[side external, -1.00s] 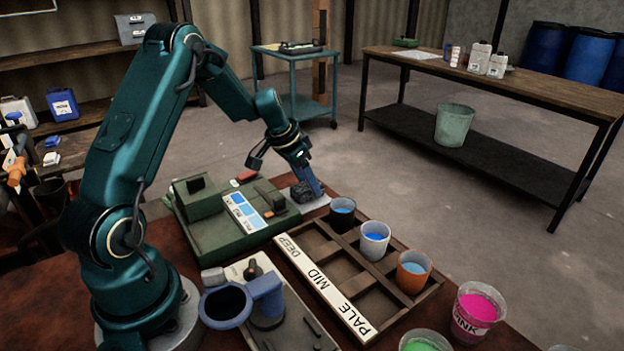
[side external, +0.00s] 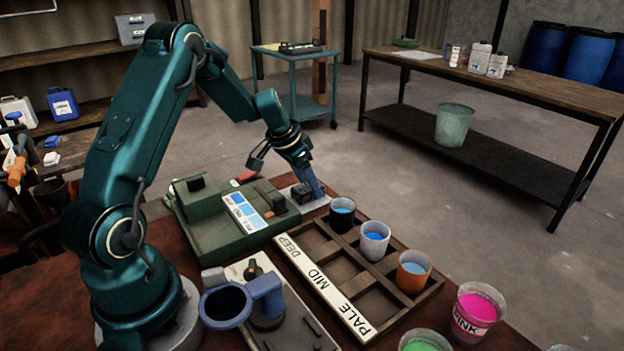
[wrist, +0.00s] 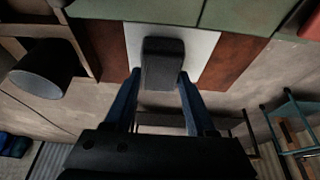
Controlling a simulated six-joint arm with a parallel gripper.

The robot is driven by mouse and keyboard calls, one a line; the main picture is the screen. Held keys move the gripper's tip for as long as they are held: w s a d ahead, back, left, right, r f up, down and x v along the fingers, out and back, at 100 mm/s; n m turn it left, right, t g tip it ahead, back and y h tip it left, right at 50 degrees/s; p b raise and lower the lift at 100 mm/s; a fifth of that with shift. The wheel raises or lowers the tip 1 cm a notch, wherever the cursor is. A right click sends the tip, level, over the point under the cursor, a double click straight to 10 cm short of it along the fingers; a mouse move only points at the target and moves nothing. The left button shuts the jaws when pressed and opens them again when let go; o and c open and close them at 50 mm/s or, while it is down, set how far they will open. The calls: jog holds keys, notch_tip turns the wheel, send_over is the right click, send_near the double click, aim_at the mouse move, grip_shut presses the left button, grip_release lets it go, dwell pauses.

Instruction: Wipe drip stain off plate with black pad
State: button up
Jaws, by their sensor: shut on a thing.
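My gripper (side external: 309,190) is shut on the black pad (side external: 301,195), at the far end of the table beside the green device. In the wrist view the dark block-shaped pad (wrist: 162,62) sits between the two blue fingertips of my gripper (wrist: 160,80). The pale plate (side external: 320,203) lies under the pad, and its white surface (wrist: 200,45) shows on both sides of the pad in the wrist view. The pad looks low over the plate; I cannot tell for certain whether they touch. I see no drip stain; the pad and fingers cover part of the plate.
The green device (side external: 215,230) with a blue shade strip is left of the plate. The pink cup (side external: 477,315) stands front right.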

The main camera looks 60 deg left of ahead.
jog(key=d, duration=0.3)
jog(key=shift+d, duration=0.3)
jog(key=shift+a+r, duration=0.25)
jog(key=shift+r, duration=0.95)
jog(key=shift+s+r, duration=0.1)
jog(key=shift+r, duration=2.75)
jog(key=shift+d, duration=0.1)
